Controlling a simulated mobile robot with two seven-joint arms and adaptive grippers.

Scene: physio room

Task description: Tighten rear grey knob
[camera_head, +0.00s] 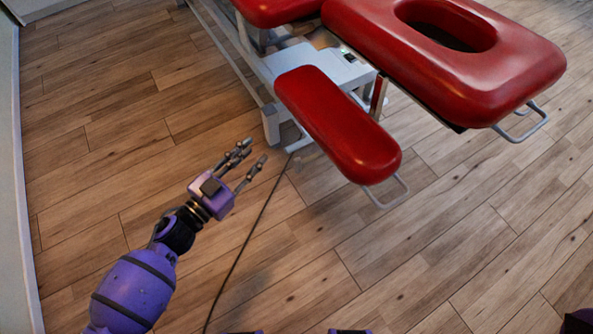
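The treatment table has a red padded headrest section with an oval hole (515,75) and a lower red armrest pad (335,120). I cannot make out a grey knob; any knob under the pads is hidden or too small to tell. My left gripper (254,151) is open and empty, its grey fingers spread and pointing up and right. It is over the wooden floor, left of the armrest pad and apart from it. My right gripper is not in view.
The white metal frame (310,68) of the table stands under the pads. Wire handles (385,197) stick out below the pads. A dark cable (247,235) runs over the floor. A pale wall (14,180) is at the left.

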